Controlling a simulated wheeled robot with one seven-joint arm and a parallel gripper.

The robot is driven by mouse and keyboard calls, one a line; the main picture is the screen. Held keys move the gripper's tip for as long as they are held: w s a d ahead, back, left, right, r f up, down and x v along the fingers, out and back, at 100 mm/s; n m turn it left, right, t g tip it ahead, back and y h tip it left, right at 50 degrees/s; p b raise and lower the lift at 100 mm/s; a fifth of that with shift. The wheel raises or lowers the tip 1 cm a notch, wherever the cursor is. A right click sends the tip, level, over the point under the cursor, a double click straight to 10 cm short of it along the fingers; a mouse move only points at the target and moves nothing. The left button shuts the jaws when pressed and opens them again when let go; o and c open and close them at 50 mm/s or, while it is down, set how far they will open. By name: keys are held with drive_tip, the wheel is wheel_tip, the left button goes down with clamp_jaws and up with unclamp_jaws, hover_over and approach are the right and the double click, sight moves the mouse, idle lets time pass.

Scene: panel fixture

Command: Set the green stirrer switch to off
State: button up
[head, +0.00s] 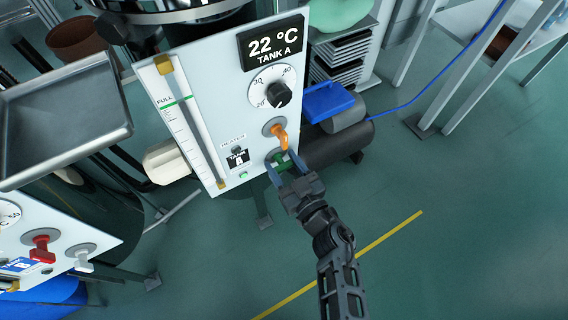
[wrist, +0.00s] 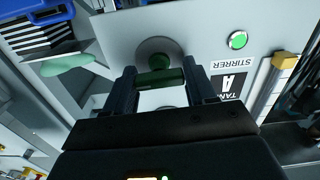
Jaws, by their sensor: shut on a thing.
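The green stirrer switch (head: 281,161) sits low on the white Tank A panel (head: 215,110), below the orange switch (head: 280,134). In the wrist view the green switch (wrist: 160,72) has a round grey base, and its handle lies crosswise between my fingers. My gripper (head: 283,168) is shut on the green handle; it also shows in the wrist view (wrist: 160,88). Beside the switch is a lit green lamp (wrist: 238,40) with a STIRRER label (wrist: 232,63). My fingers hide part of the switch in the head view.
Above are a temperature dial (head: 270,92) and a 22 °C display (head: 272,43). A level gauge (head: 190,125) runs along the panel's left. A second panel (head: 60,235) with red and white switches is at lower left. The floor at right is open.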

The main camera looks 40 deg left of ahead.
drive_tip(key=n, duration=0.4)
drive_tip(key=shift+n, duration=0.3)
drive_tip(key=n+b, duration=0.1)
drive_tip(key=n, duration=0.3)
drive_tip(key=shift+s+f+n, duration=0.1)
drive_tip(key=shift+n, duration=0.2)
drive_tip(key=n+b, duration=0.1)
drive_tip(key=n, duration=0.3)
drive_tip(key=shift+f, duration=0.1)
drive_tip(key=shift+s+a+n+b, duration=0.1)
drive_tip(key=shift+n+b, duration=0.65)
drive_tip(key=shift+n, duration=1.35)
drive_tip(key=shift+c, duration=0.2)
drive_tip(key=o, duration=1)
